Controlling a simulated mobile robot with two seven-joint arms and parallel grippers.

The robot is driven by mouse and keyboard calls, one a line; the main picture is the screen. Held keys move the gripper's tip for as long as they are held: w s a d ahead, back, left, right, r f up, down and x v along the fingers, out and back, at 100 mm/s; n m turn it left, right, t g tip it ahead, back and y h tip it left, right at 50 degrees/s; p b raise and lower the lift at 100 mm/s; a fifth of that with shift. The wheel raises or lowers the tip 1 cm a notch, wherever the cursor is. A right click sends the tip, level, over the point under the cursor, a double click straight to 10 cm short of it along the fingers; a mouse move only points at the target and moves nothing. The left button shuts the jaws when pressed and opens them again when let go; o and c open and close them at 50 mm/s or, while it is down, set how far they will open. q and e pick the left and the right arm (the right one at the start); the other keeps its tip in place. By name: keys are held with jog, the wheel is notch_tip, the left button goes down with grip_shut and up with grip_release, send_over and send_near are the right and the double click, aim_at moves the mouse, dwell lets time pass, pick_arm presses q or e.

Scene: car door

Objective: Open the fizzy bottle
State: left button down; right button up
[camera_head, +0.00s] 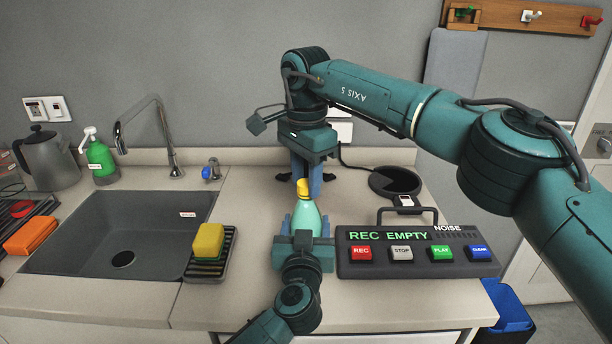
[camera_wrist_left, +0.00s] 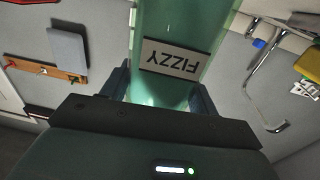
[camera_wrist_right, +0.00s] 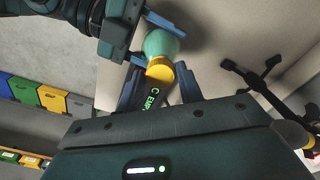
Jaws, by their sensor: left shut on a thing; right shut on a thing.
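The fizzy bottle (camera_head: 305,217) is pale green and stands upright over the counter. Its "FIZZY" label (camera_wrist_left: 175,60) shows upside down in the left wrist view. My left gripper (camera_head: 304,228) is shut on the bottle's body from the front, one finger on each side. The yellow cap (camera_head: 303,186) is on the bottle's neck; it also shows in the right wrist view (camera_wrist_right: 159,69). My right gripper (camera_head: 306,172) reaches down from above and behind and is shut on the cap. Whether the bottle's base touches the counter is hidden by my left gripper.
A recorder (camera_head: 415,250) reading "REC EMPTY" stands close to the right of the bottle. A yellow sponge (camera_head: 208,240) on a black rack (camera_head: 228,255) and the sink (camera_head: 75,245) are at the left. A dark round pad (camera_head: 395,181) lies behind the recorder.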

aim_at(306, 183)
jog(key=shift+r, duration=0.1)
dwell(0.3)
jog(key=shift+r, duration=1)
jog(key=shift+r, duration=2)
pick_arm(q)
jog(key=shift+c, duration=1.6)
grip_release()
